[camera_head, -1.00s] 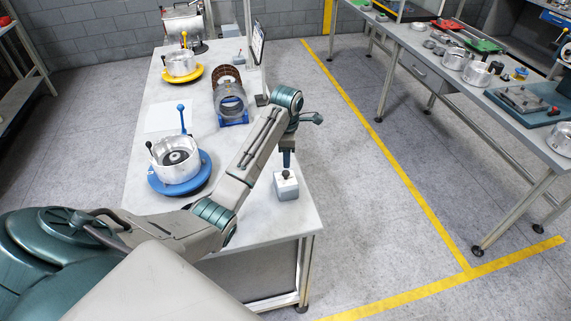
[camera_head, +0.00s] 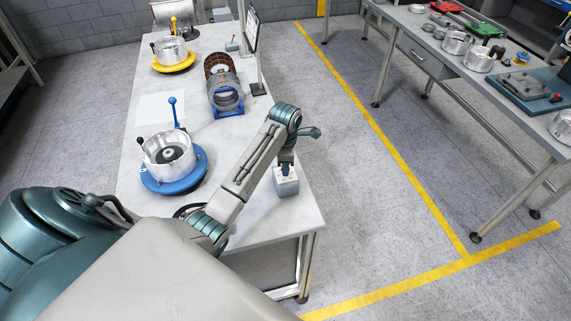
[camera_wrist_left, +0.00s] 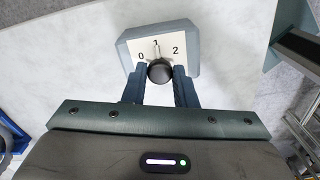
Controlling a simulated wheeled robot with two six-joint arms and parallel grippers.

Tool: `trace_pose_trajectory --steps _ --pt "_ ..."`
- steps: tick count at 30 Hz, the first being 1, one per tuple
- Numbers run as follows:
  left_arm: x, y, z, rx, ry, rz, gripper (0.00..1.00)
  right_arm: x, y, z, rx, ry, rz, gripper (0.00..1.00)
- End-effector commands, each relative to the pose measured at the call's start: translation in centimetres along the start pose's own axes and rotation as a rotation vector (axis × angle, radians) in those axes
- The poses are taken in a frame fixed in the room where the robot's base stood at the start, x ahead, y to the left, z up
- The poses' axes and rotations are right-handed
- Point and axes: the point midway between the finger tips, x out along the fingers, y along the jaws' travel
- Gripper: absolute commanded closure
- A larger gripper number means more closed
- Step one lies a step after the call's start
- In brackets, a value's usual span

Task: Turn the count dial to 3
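The count dial is a small grey box (camera_head: 285,183) near the front right corner of the white workbench. In the left wrist view it shows a pale label (camera_wrist_left: 176,50) with 0, 1 and 2, and a black round knob (camera_wrist_left: 159,71). The knob's pointer looks to be at about 1. No 3 is visible. My left gripper (camera_wrist_left: 160,74) is down at the dial, one finger on each side of the knob. The fingers look very close to it, but I cannot tell whether they grip it. In the head view the gripper (camera_head: 286,170) hides the knob. My right gripper is out of view.
On the bench (camera_head: 250,222), a silver housing stands on a blue round base (camera_head: 180,184), with another on a yellow base (camera_head: 174,63) behind. A ringed part sits in a blue cradle (camera_head: 229,106). A second table (camera_head: 424,48) stands right, across clear floor.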

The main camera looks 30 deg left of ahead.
Motion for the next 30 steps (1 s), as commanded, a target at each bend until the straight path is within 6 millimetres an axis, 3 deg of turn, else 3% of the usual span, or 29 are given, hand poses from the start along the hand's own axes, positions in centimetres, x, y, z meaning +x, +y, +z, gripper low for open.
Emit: trace_pose_trajectory --steps 14,30 --pt "0.1 0.0 0.0 0.089 -0.001 -0.001 0.98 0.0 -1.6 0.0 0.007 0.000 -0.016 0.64" --pt "0.1 0.0 0.0 0.556 -0.001 -0.002 0.98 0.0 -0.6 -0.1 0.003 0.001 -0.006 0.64"
